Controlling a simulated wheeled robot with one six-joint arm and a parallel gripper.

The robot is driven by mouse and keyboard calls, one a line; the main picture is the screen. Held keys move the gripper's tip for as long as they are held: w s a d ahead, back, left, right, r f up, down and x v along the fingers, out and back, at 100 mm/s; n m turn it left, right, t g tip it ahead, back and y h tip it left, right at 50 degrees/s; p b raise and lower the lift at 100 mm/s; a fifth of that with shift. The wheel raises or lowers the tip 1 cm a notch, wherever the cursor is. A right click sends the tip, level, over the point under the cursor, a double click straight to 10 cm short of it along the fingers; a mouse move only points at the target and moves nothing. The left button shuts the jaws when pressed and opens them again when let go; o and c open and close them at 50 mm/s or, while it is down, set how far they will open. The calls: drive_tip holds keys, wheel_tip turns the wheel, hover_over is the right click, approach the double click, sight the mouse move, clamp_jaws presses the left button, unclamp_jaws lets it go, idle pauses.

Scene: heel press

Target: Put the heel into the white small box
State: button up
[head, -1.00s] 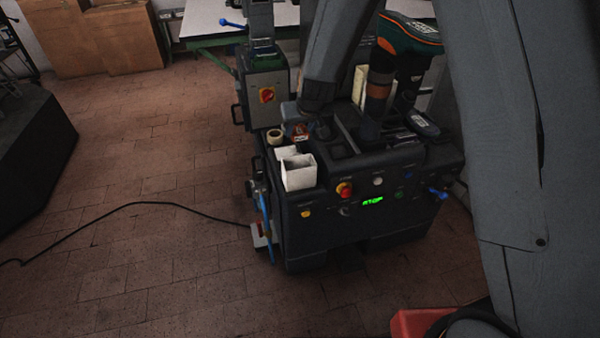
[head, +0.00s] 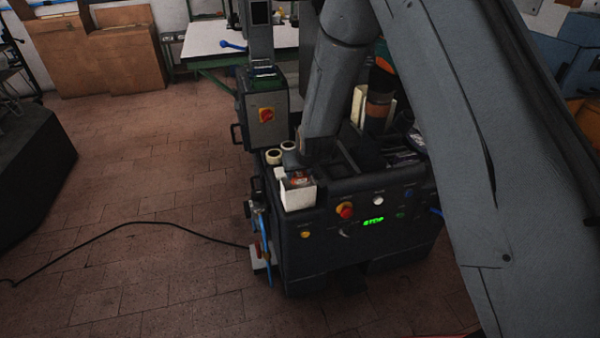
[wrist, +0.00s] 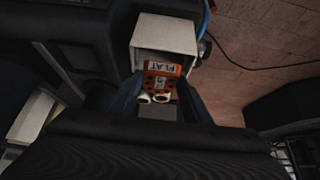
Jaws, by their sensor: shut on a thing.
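The white small box (head: 298,199) stands on the front left corner of the dark machine's top. It also shows in the wrist view (wrist: 166,34), with its opening facing the camera. My gripper (head: 293,168) is shut on the orange-red heel (head: 299,180), directly over the box. In the wrist view the heel (wrist: 162,80) sits between the two fingers and shows a label reading "FLAT". It overlaps the box's near edge there. I cannot tell how far its lower part reaches into the box.
Two cream rolls (head: 274,157) stand behind the box. The machine's front panel (head: 365,213) has buttons and a green display. A grey control box (head: 264,115) rises at the machine's back left. The brick floor to the left is clear except for a black cable (head: 150,223).

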drive_tip(key=shift+f, duration=0.1)
drive_tip(key=shift+f+b, duration=0.3)
drive_tip(key=shift+f, duration=0.2)
drive_tip(key=o, duration=1)
drive_tip(key=shift+o, duration=0.2)
drive_tip(key=shift+r, duration=0.1)
